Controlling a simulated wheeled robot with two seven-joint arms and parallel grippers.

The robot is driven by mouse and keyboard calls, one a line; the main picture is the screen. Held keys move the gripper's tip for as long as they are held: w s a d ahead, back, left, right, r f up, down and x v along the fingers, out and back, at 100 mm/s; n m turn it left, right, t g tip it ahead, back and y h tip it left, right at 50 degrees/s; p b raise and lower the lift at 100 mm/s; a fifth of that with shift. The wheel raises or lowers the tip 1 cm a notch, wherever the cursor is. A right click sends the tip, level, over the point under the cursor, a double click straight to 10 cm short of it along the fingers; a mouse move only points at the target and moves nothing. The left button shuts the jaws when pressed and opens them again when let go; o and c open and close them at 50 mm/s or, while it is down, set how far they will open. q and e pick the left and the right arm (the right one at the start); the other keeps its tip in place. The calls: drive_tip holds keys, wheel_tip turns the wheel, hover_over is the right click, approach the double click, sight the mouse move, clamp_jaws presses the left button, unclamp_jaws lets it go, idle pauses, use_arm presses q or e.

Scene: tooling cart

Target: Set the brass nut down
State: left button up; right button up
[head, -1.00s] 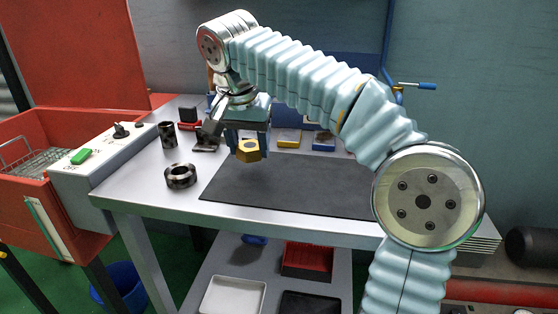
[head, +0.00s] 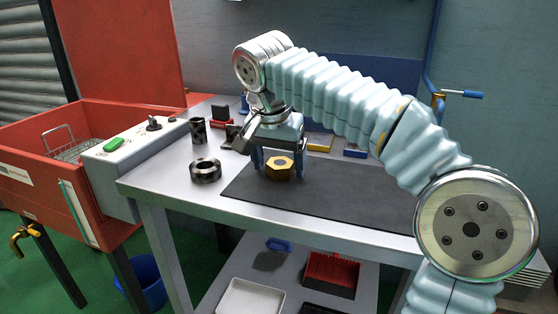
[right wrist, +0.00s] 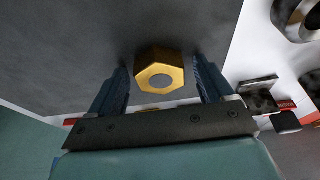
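The brass nut (head: 279,168) lies flat on the dark mat (head: 330,200), near its left end. My right gripper (head: 279,163) is above it, pointing down, with one blue finger on each side of the nut. In the right wrist view the nut (right wrist: 160,72) sits between the fingertips of the right gripper (right wrist: 162,75), with a narrow gap at each side, so the gripper looks open. My left gripper is in neither view now.
A dark metal ring (head: 205,170) and a dark cylinder (head: 198,130) stand left of the mat. A control box with a green button (head: 114,143) borders the table's left side. The mat's right part is clear.

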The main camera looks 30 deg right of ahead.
drive_tip(key=shift+r, duration=0.25)
drive_tip(key=p+v, duration=0.3)
drive_tip(key=v, duration=0.8)
drive_tip(key=shift+r, duration=0.4)
drive_tip(key=shift+s+a, duration=0.1)
